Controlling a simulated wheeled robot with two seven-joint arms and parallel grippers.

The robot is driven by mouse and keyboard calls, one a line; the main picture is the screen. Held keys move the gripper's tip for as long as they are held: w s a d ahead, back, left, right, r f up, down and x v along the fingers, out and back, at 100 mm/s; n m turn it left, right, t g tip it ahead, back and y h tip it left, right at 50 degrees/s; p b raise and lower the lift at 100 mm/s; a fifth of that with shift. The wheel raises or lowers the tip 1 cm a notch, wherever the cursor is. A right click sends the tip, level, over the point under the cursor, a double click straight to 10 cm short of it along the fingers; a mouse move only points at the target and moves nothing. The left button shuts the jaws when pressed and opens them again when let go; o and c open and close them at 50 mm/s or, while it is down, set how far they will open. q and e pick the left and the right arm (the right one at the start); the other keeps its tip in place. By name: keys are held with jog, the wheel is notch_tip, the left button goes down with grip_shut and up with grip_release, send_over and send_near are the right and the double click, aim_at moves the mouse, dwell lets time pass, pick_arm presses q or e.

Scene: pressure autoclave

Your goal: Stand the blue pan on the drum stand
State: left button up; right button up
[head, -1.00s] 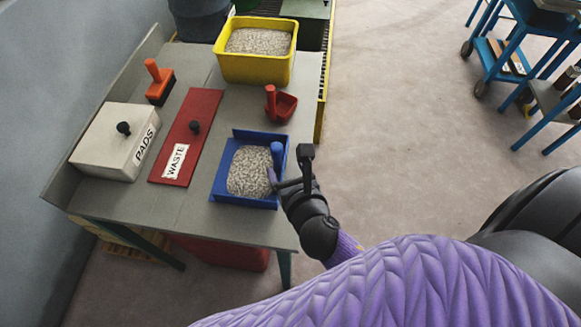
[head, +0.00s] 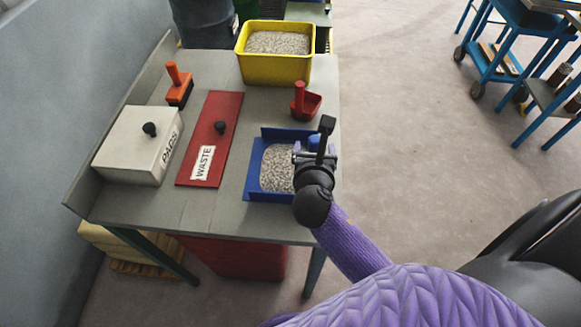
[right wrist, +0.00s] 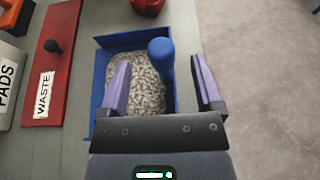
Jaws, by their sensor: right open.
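The blue pan (head: 255,178) lies flat on the grey table near its right edge, filled with pale granules. It also shows in the right wrist view (right wrist: 101,112), with its upright-looking blue handle (right wrist: 160,55) at the right side. My right gripper (head: 314,156) is over the pan's right side. In the right wrist view its open jaws (right wrist: 160,64) have one purple finger on each side of the handle's line, with gaps on both sides; I cannot tell their height around it. A dark blue drum (head: 203,22) stands behind the table; whether it is the drum stand is unclear. My left gripper is out of view.
A yellow bin (head: 273,68) of granules and a red scoop (head: 306,103) stand behind the pan. The red WASTE lid (head: 213,135), white PADS box (head: 130,155) and orange-handled brush (head: 179,85) are left. Open floor lies right, with blue carts (head: 495,45) beyond.

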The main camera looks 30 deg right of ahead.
aim_at(315, 144)
jog(key=b+x, duration=0.1)
jog(key=x, duration=0.2)
jog(key=shift+w+d+f, duration=0.1)
jog(key=shift+w+f, duration=0.05)
jog(key=shift+f, duration=0.1)
grip_shut()
dwell(1.1)
